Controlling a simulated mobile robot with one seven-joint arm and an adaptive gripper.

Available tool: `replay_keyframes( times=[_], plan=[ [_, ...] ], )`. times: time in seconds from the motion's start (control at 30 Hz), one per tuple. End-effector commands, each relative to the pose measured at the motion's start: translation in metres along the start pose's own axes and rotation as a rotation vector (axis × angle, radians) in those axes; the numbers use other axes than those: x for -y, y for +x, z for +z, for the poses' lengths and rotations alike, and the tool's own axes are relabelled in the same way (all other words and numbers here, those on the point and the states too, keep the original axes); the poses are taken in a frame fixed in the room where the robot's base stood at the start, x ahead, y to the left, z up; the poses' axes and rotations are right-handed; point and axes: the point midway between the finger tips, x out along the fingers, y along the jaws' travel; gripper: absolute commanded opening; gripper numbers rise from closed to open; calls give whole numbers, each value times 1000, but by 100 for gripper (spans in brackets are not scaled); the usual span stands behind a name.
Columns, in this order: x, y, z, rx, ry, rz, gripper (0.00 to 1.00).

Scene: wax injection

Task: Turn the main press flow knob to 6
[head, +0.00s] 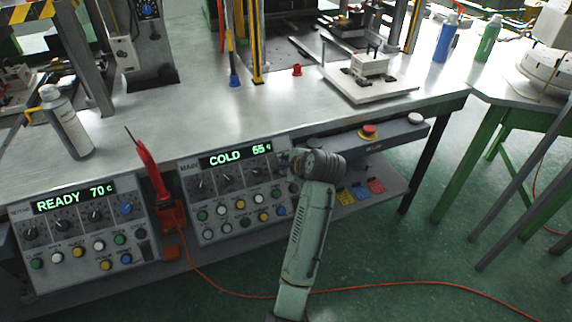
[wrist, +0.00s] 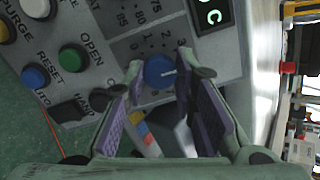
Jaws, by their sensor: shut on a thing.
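The main press panel (head: 235,190) shows "COLD 65" on its green display in the head view. In the wrist view, a round blue knob (wrist: 157,72) with a white pointer line sits on this panel beside a printed number scale. Its pointer is roughly toward the green-lit display; the number it marks is too small to read. My gripper (wrist: 159,68) has one finger on each side of the knob and is shut on it. In the head view, my arm hides the knob and fingers at the panel's right end.
The left panel (head: 80,230) reads "READY 70". A red-handled tool (head: 148,170) stands between the panels. A red emergency button (head: 368,131) is right of my arm. Panel buttons, including green (wrist: 73,57) and blue (wrist: 35,77), lie left of the knob in the wrist view.

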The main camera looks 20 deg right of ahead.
Motion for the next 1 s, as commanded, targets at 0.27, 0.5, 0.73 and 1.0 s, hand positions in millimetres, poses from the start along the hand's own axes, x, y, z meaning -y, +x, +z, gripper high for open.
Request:
replay_keyframes(
  times=[0.27,0.5,0.73,1.0],
  plan=[
    [-1,0,0,-1,260,-14,0],
    [-1,0,0,0,488,-26,0],
    [-1,0,0,-1,692,-38,0],
    [-1,0,0,-2,871,-48,0]
  ],
)
